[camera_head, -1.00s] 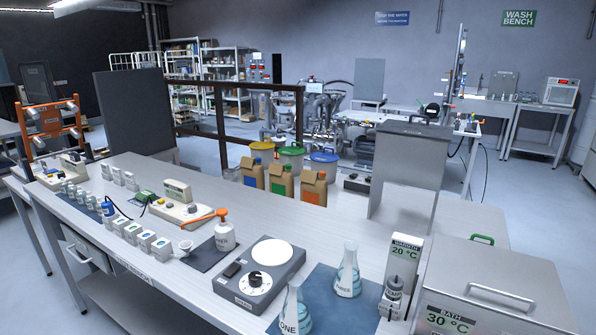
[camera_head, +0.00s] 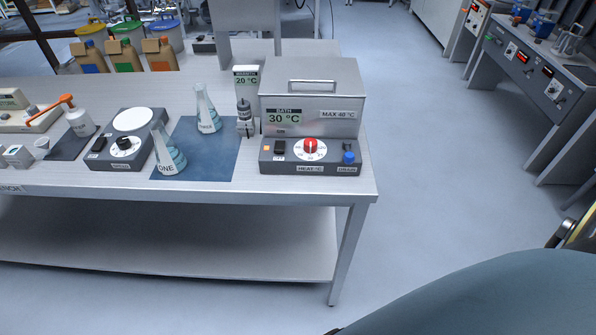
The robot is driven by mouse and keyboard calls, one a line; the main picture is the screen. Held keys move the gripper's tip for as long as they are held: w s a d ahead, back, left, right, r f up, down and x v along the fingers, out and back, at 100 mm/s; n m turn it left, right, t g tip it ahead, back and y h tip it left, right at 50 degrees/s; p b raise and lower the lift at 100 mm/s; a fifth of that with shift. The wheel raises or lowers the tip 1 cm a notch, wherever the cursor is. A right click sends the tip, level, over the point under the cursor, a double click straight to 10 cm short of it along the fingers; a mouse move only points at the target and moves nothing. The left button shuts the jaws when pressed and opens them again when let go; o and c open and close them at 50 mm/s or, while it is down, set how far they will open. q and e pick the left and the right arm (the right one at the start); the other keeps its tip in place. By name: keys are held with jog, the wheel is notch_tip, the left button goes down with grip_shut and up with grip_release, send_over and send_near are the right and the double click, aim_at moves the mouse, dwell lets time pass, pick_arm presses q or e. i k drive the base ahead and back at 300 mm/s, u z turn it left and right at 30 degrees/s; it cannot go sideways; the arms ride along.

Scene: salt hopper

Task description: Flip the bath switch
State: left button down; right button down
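The bath (camera_head: 310,92) is a grey metal box with a lidded top and a handle, at the right end of the bench. Its front shows a 30 °C display and a MAX 40 °C label. The dark control panel (camera_head: 325,169) below carries a small black rocker switch (camera_head: 280,148), a red heat dial (camera_head: 310,146) and a blue drain knob (camera_head: 348,157). The switch's position is too small to tell. Neither gripper's fingers show. A part of my own arm fills the lower right and a small metal piece shows at the right edge.
A thermometer stand (camera_head: 245,100) stands close left of the bath. Flasks ONE (camera_head: 168,152) and another (camera_head: 207,110) stand on a blue mat (camera_head: 215,165). A hotplate (camera_head: 124,140) is further left. Open floor (camera_head: 450,190) lies right of the bench (camera_head: 370,185).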

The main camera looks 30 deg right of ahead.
aim_at(279, 145)
jog(key=k, duration=0.85)
jog(key=z, duration=0.7)
jog(key=i, duration=1.35)
jog(key=u, duration=0.25)
